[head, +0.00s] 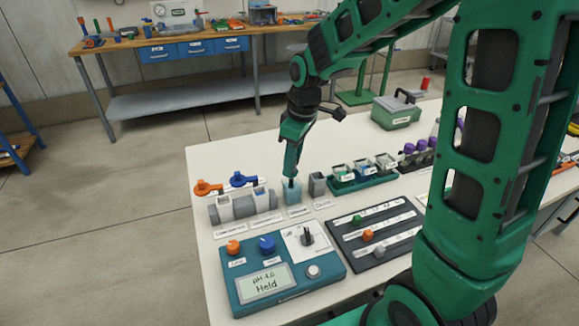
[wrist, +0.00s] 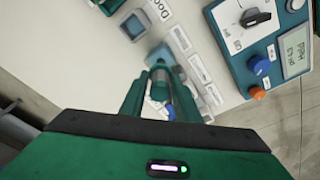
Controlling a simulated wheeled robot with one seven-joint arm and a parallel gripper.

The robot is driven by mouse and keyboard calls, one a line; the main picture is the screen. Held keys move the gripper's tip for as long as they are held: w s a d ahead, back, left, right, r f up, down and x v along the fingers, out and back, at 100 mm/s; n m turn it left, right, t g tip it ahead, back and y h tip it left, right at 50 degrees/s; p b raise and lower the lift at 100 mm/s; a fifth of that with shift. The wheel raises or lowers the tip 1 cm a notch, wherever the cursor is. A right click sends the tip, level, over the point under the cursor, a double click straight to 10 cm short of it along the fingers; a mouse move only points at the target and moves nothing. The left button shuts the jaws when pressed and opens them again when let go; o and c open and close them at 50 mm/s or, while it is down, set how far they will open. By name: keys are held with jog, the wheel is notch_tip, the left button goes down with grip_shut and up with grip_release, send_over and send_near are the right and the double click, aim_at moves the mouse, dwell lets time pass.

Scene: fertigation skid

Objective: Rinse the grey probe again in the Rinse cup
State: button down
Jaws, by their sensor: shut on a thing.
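My gripper (head: 290,178) points down at a bluish, see-through cup (head: 292,195), which looks like the Rinse cup; its label is too small to read. The fingers and the cup hide most of the probe in the head view. Its lower end appears at or inside the cup mouth; how deep is unclear. The cup's pale teal edge shows beyond the fingers in the wrist view (wrist: 160,54).
A small grey holder (head: 317,184) stands close right of the cup. Grey blocks with orange (head: 207,187) and blue (head: 242,180) handles stand left. A teal meter (head: 275,272) reading "Held" is in front. A green rack (head: 350,182) of containers is right.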

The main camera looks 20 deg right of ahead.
jog(key=shift+r, duration=3.1)
